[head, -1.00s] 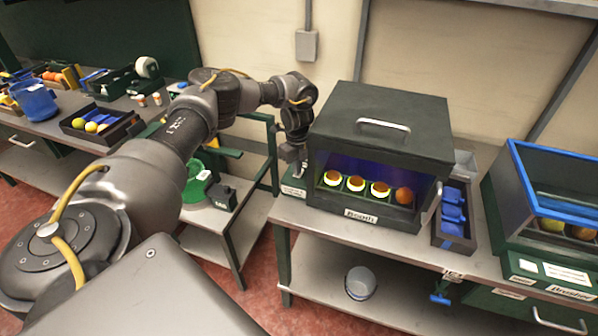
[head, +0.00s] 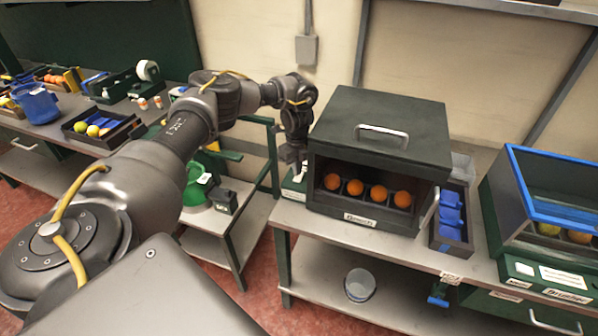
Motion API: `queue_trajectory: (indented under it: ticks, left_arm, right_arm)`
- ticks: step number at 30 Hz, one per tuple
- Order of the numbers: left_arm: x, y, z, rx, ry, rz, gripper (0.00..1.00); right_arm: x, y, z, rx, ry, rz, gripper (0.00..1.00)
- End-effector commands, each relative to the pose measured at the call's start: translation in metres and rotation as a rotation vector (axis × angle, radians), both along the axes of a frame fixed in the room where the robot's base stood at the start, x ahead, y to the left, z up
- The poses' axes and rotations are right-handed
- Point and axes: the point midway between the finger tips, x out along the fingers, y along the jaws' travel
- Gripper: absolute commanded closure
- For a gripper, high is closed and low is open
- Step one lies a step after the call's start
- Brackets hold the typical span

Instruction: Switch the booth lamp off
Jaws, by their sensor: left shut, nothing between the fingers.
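The booth (head: 377,150) is a dark box with a handle on its lid and an open front, standing on the bench. Its inside is dark, with no lamp glow, and a row of several oranges (head: 378,193) lies in it, all plain orange. A small pale green switch box (head: 293,188) with a white lever stands against the booth's left side. My left gripper (head: 299,168) is shut and empty, pointing down right at the switch box; its fingertips are small and partly hidden there. My right gripper is not in view.
Blue items in a dark tray (head: 452,215) stand right of the booth, then a blue-rimmed bin (head: 510,190). A grey bucket (head: 360,284) is on the lower shelf. A green scale-like device (head: 207,192) sits on the lower stand at left.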

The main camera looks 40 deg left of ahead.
Motion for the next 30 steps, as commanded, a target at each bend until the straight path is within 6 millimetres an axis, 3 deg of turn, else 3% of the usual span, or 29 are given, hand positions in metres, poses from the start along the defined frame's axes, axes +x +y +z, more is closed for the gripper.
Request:
queue_trajectory:
  ticks: [15, 30]
  left_arm:
    - [0.0, 0.0, 0.047, 0.0, -0.001, 0.002, 1.0]
    - [0.0, 0.0, 0.047, 0.0, -0.001, 0.001, 1.0]
  right_arm:
    - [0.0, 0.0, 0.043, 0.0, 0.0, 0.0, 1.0]
    - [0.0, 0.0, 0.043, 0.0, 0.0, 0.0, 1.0]
